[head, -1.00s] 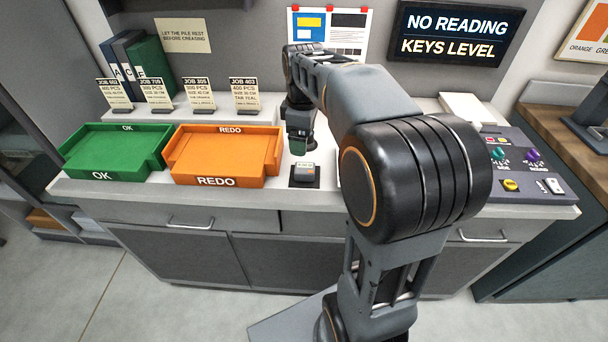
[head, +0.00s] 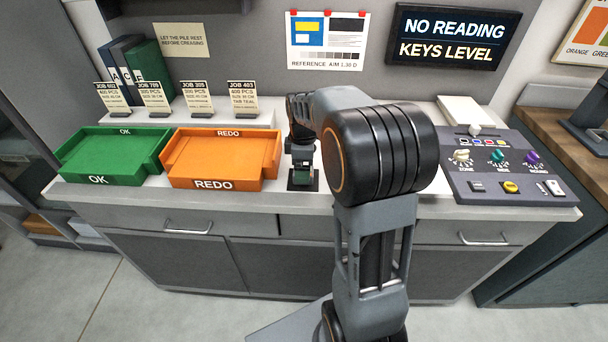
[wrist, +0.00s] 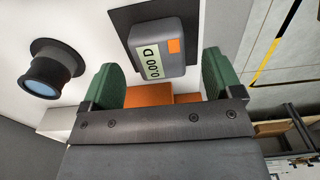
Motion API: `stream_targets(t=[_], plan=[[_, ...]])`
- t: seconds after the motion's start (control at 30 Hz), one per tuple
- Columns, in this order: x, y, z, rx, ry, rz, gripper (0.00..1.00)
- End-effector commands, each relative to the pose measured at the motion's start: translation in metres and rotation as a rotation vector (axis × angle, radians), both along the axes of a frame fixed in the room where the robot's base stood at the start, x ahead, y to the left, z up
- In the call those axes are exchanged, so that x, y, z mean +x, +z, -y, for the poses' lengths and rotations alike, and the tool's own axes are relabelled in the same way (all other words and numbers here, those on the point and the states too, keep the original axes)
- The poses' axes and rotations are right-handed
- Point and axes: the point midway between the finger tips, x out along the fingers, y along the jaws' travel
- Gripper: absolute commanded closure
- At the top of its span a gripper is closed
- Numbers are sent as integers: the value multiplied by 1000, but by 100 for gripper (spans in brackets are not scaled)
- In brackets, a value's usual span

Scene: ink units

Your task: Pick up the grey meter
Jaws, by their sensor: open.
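The grey meter (wrist: 177,58) shows in the wrist view, with a pale display reading 0.00 D and an orange square on its face. It lies on a black pad (wrist: 122,18). My gripper (wrist: 160,62) is open, its two green-padded fingers to the left and right of the meter in the picture, with gaps on both sides. I cannot tell whether the fingertips reach down beside it. In the head view my gripper (head: 301,177) is low over the black pad (head: 291,186) and hides the meter.
An orange REDO tray (head: 214,184) stands left of my gripper, with a green OK tray (head: 98,180) beyond it. A control console (head: 510,185) is at the right. A dark cylinder with a blue lens (wrist: 50,74) stands near the pad.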

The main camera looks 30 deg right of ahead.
Motion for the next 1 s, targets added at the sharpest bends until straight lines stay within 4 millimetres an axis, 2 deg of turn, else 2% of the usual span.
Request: stream_targets(t=[0.1, 0.23, 0.57, 1.0], plan=[[-1, -18, 0, 1, 0, -4, 15], [0, -29, 0, 1, 0, -2, 15], [0, -33, 0, 0, 0, 0, 16], [0, -33, 0, 0, 0, 0, 58]])
